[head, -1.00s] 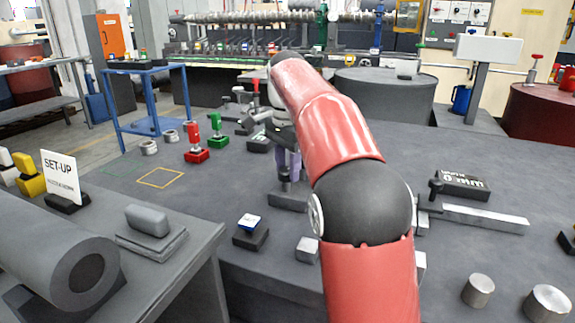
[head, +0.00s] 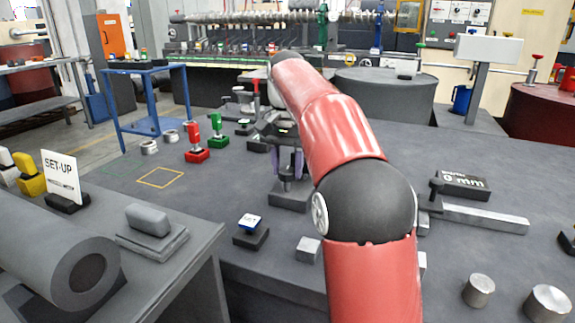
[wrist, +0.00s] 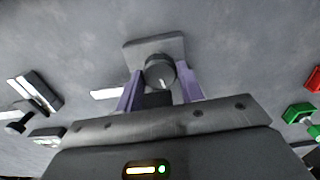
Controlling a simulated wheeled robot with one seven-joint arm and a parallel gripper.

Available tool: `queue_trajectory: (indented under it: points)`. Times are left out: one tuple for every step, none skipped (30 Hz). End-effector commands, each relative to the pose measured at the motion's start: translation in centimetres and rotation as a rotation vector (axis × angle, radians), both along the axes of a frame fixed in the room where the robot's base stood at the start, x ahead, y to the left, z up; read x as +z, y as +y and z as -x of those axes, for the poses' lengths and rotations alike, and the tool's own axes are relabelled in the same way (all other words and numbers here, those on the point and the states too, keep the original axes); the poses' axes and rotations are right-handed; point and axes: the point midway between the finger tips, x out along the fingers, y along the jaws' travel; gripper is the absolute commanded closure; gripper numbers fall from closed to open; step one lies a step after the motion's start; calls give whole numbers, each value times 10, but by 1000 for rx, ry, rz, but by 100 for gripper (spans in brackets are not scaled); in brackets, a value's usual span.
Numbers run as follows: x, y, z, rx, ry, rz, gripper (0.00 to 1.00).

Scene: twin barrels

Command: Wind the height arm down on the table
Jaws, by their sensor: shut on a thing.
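In the wrist view, the fingers (wrist: 160,93) are on either side of a round grey knob (wrist: 160,71) with a pale mark, above the grey block (wrist: 130,57). My gripper is shut on this knob. I cannot tell from its shape whether it is the height arm itself.
Red (head: 196,155) and green (head: 217,140) knobbed pieces stand left of my gripper. Metal cylinders (head: 478,291) stand front right. A yellow outlined square (head: 160,177) is empty.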

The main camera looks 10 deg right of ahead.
Motion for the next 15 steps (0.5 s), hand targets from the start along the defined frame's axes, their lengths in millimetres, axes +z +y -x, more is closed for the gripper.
queue_trajectory:
  points:
    - [1,0,0,42,-3,-1,85]
    - [1,0,0,70,-2,0,85]
    - [1,0,0,108,-2,0,85]
    - [1,0,0,136,-2,0,85]
    - [1,0,0,165,-2,0,85]
    - [1,0,-1,202,-2,0,85]
    - [1,0,-1,229,-2,0,85]
    - [1,0,-1,256,-3,1,85]
    - [1,0,-1,290,-3,1,85]
    - [1,0,-1,316,-3,1,85]
    - [1,0,-1,340,-3,0,85]
    - [1,1,-1,371,-3,0,85]
    - [1,1,-1,393,-3,0,85]
    - [1,1,-1,416,-4,0,85]
    - [1,1,-1,443,-4,0,85]
